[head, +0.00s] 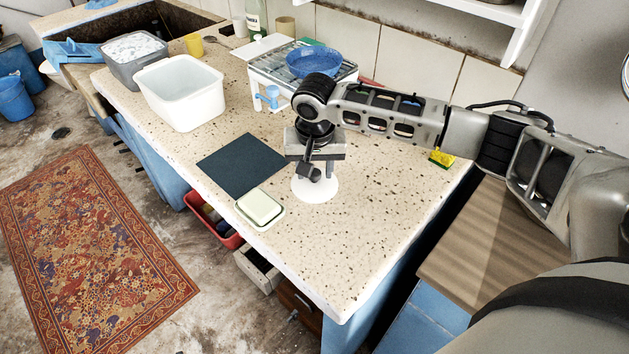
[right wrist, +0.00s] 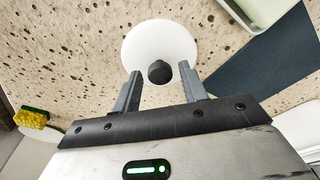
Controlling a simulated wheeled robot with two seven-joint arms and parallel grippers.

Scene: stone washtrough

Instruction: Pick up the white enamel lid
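The white enamel lid (head: 316,192) is a round white disc lying on the speckled stone counter, partly hidden by my right gripper in the head view. In the right wrist view the lid (right wrist: 160,42) shows its dark round knob (right wrist: 159,72). My right gripper (head: 316,172) is above the lid, pointing down. In the right wrist view its two fingers (right wrist: 163,85) are apart, with the knob between and slightly beyond their tips. No contact with the knob can be made out. My left gripper is not in view.
A dark mat (head: 241,165) and a pale green-white dish (head: 260,208) lie left of the lid. A white tub (head: 181,92) and a rack with a blue bowl (head: 314,63) stand further back. A yellow sponge (head: 441,158) lies to the right. The counter's front right is clear.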

